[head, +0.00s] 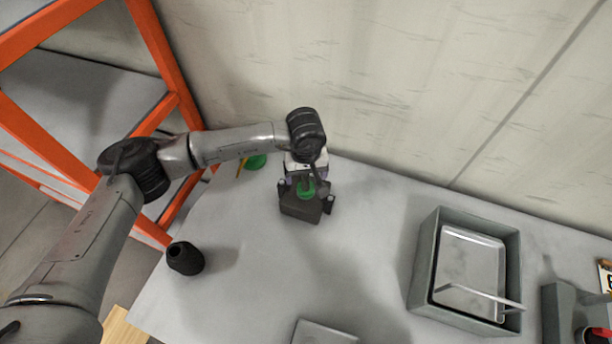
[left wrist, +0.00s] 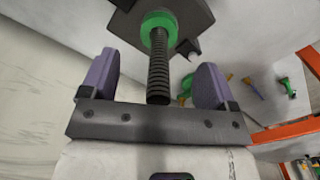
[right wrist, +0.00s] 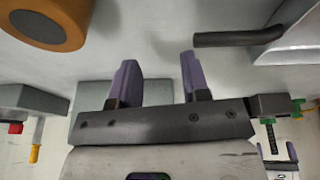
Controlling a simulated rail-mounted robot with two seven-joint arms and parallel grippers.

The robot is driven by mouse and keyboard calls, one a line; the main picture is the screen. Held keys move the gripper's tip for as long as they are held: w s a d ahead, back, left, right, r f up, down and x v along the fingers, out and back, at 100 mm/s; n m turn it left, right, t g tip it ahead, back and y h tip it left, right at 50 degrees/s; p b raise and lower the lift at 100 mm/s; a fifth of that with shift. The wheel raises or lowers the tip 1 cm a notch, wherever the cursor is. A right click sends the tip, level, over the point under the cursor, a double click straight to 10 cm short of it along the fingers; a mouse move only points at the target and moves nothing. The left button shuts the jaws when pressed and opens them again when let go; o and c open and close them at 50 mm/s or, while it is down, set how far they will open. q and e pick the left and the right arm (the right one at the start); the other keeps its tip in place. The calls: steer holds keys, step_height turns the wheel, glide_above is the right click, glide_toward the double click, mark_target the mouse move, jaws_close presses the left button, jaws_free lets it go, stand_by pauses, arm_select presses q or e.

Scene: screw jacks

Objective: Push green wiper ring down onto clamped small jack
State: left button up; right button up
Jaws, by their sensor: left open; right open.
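The green wiper ring (head: 307,189) shows at the dark clamp block (head: 300,210) near the table's back edge. In the left wrist view the ring (left wrist: 158,25) is around the dark threaded screw of the small jack (left wrist: 158,72), at the end by the dark block (left wrist: 192,12). I cannot tell whether the ring sits flush. My left gripper (left wrist: 157,68) is open. Its two purple fingers stand on either side of the screw, apart from it, and its jaws do not reach the ring. My right gripper (right wrist: 158,65) is open and empty, away from the jack.
A black jack body (head: 185,258) stands at the table's left. A grey bin (head: 424,258) with a metal tray (head: 470,262) is at the right. A brown-orange cylinder (right wrist: 45,22) and a dark rod (right wrist: 238,38) show near my right gripper. The table's middle is clear.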

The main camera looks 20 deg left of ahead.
arm_select(q)
step_height(320, 180, up, 12)
steer(key=shift+f, duration=0.1)
arm_select(e)
steer(key=shift+a+f, duration=0.15)
steer(key=shift+f, duration=0.05)
stand_by(0.6)
